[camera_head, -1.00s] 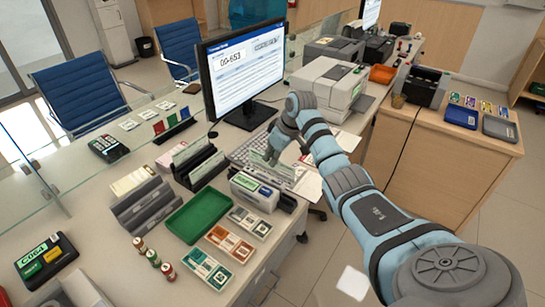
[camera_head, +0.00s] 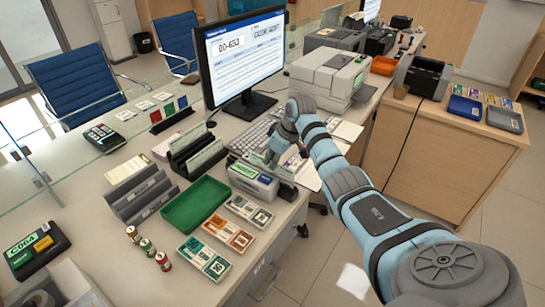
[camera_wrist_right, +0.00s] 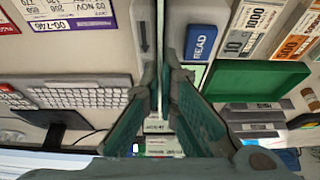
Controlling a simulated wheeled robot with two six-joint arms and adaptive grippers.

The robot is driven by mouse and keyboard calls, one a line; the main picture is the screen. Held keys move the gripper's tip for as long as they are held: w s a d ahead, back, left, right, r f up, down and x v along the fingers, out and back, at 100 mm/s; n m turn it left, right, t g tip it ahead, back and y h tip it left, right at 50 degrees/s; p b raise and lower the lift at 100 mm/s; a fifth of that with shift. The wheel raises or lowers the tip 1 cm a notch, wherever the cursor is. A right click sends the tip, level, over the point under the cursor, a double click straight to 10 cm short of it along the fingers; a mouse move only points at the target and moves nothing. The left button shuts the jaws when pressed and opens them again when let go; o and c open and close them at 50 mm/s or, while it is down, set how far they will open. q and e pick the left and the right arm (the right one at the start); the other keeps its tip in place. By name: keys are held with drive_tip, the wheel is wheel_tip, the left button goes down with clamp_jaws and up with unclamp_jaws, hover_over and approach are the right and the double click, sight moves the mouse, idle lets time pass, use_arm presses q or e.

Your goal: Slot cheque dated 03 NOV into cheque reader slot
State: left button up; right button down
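The cheque reader (camera_head: 252,180) is a grey box with a green display on the desk; the right wrist view shows its blue READ button (camera_wrist_right: 202,42) and an arrow beside its slot. My right gripper (camera_head: 270,157) is at the reader; in the right wrist view its green-padded fingers (camera_wrist_right: 160,92) are closed together over the slot line. A thin pale edge between them looks like a cheque (camera_wrist_right: 157,124) held on edge and aligned with the slot; its print and depth are hidden. A slip at the wrist view's upper left (camera_wrist_right: 85,14) reads 03 NOV. My left gripper is out of view.
A rack (camera_head: 172,149) with upright papers stands left of the reader. A green tray (camera_head: 168,214), banknote stacks (camera_head: 227,233) and a grey holder (camera_head: 114,200) lie in front. The keyboard (camera_head: 251,137) and monitor (camera_head: 249,106) are behind.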

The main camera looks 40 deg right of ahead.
drive_tip(key=shift+f, duration=0.4)
drive_tip(key=c, duration=1.7)
unclamp_jaws()
wheel_tip(320, 180, up, 7)
drive_tip(key=p, duration=0.8)
drive_tip(key=shift+r, duration=0.15)
